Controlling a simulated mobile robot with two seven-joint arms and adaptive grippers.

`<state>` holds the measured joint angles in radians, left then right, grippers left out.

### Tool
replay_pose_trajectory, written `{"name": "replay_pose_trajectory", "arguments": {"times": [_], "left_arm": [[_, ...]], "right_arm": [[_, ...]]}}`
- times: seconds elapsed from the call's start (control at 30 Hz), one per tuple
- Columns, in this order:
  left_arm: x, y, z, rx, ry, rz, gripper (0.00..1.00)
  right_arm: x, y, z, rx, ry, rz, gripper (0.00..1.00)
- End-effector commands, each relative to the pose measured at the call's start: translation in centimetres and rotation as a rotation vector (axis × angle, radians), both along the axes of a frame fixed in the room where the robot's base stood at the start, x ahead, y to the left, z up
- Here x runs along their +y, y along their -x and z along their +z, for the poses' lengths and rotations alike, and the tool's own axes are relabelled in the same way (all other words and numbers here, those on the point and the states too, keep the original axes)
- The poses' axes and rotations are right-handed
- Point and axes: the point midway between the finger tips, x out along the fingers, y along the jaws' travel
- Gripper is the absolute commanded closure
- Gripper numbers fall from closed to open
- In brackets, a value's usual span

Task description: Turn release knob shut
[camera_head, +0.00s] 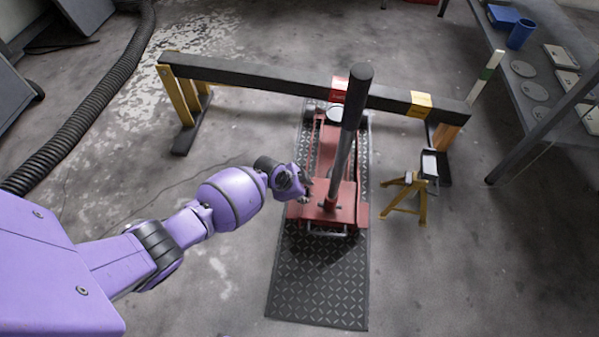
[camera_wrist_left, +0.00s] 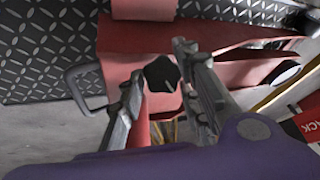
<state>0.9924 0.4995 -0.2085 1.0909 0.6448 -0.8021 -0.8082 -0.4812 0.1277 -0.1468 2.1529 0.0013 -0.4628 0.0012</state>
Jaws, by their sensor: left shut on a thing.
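The red floor jack (camera_head: 348,200) sits on a dark tread plate (camera_head: 318,285) in the head view, its long handle (camera_head: 358,90) with a black grip standing up. The release knob (camera_wrist_left: 162,74) is small, black and lobed, and shows in the left wrist view against the red jack body (camera_wrist_left: 120,40). My left gripper (camera_head: 303,186) is at the left side of the jack in the head view, where it hides the knob. In the wrist view my left gripper (camera_wrist_left: 159,80) has a finger on each side of the knob and is shut on it. My right gripper is out of view.
A black beam (camera_head: 260,77) on yellow stands crosses behind the jack handle. A small yellow stand (camera_head: 408,195) is right of the jack. A metal bench (camera_head: 520,95) is at the right, a black hose (camera_head: 95,95) at the left. The near floor is open.

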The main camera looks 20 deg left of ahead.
Motion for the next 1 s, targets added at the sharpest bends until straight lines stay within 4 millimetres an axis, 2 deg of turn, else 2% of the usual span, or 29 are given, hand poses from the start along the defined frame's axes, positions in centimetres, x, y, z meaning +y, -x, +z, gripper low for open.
{"name": "replay_pose_trajectory", "arguments": {"times": [0.03, 0.73, 0.77, 0.87, 1.0], "left_arm": [[-0.51, 0.2, -0.14, -0.004, -0.004, -0.022, 0.94], [-0.55, 0.35, -0.28, -0.031, -0.039, -0.081, 0.95], [-0.54, 0.36, -0.28, -0.03, -0.039, -0.08, 0.66], [-0.5, 0.33, -0.26, -0.03, -0.039, -0.08, 0.53], [-0.33, 0.18, -0.16, -0.033, -0.041, -0.078, 0.52]], "right_arm": [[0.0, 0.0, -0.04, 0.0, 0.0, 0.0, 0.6], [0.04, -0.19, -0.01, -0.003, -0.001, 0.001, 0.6], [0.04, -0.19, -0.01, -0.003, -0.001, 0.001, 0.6], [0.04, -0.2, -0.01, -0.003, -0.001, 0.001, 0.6], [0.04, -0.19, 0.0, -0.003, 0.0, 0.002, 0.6]]}}
